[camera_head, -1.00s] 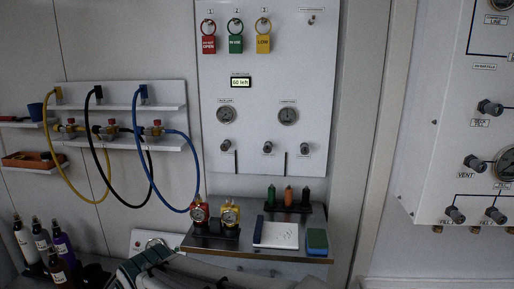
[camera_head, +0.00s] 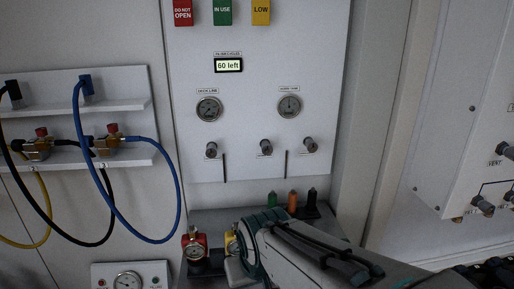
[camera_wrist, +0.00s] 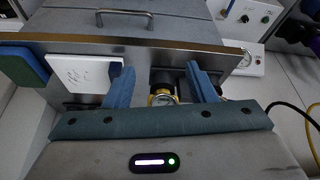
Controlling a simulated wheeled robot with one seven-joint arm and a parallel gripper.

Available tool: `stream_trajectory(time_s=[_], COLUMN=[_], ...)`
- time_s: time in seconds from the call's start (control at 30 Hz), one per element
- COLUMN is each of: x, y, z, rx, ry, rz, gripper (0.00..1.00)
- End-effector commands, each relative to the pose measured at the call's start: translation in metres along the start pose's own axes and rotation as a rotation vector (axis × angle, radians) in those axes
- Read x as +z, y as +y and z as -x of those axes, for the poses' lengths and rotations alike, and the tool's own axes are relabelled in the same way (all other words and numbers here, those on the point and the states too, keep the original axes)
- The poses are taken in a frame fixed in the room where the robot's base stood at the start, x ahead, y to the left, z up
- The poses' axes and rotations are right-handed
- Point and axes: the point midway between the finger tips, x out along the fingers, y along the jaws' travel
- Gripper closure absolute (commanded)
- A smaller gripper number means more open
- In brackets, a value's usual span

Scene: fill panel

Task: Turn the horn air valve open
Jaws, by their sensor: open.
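The white middle panel (camera_head: 264,80) carries two round gauges, one at left (camera_head: 208,108) and one at right (camera_head: 289,106). Below them are a left knob (camera_head: 211,149), a middle knob (camera_head: 266,147) and a right knob (camera_head: 310,145). Their small labels are too blurred to tell which is the horn air valve. My arm reaches in low, in front of the shelf. In the wrist view my gripper (camera_wrist: 161,86) is open and empty, its two blue fingers apart. No panel knob is near the fingers.
Hoses hang at left, including a blue hose (camera_head: 112,208). Another valve panel (camera_head: 460,110) is at right.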

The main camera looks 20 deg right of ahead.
Motion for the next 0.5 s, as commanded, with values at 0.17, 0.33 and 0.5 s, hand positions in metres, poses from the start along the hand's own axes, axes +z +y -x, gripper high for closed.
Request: stream_trajectory(time_s=[0.17,0.33,0.5], x=[-0.06,-0.113,-0.157], y=[0.038,0.075,0.103], z=[-0.011,-0.006,0.01], rx=[0.067,0.1,0.09], ry=[0.263,0.528,0.792], rz=[-0.141,-0.24,-0.302], gripper=[0.49,0.49,0.49])
